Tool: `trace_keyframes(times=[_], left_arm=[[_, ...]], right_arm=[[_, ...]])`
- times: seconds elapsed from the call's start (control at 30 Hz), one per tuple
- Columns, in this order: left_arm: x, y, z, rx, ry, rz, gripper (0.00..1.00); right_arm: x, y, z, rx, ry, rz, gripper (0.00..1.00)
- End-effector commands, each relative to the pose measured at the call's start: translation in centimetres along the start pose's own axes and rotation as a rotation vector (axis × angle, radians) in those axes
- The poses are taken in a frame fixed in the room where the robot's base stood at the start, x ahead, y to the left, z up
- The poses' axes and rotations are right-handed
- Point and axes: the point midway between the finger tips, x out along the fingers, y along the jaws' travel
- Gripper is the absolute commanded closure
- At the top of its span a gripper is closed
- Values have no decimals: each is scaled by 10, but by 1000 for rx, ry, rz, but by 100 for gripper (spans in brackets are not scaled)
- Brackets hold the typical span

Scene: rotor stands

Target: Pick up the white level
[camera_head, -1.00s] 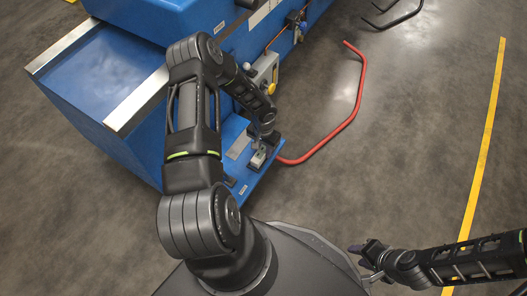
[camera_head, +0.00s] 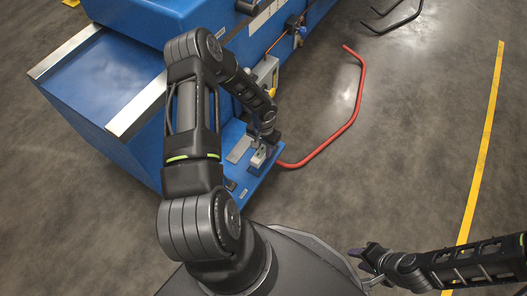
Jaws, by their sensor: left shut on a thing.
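The white level (camera_head: 257,160) is a small pale block at the blue machine's low ledge, at the centre of the head view. My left gripper (camera_head: 262,150) is above it with its jaws shut on it. The fingers and wrist hide much of the level, and I cannot tell whether it touches the ledge. My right gripper (camera_head: 362,258) is low at the right over the floor, away from the machine. Its fingers are dark and small, so I cannot tell whether they are open.
The blue machine (camera_head: 95,75) fills the upper left, with its blue ledge (camera_head: 262,178) under my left gripper. A grey box (camera_head: 267,72) is on its side. A bent red rail (camera_head: 340,132) curves out over the floor. Open concrete floor lies to the right, with a yellow line (camera_head: 484,150).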

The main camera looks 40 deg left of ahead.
Motion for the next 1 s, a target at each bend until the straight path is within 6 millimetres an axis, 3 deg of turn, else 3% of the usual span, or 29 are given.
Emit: trace_keyframes(times=[0.1, 0.33, 1.0], left_arm=[[-30, -1, -1, 0, 2, -2, 100], [-64, 0, 0, 1, 0, -1, 100], [-68, 0, 0, 0, 0, 0, 100]], right_arm=[[-12, -6, 2, -4, -6, -3, 64], [-20, -12, 6, -9, -15, -7, 64], [-20, -13, 6, -9, -16, -8, 64]])
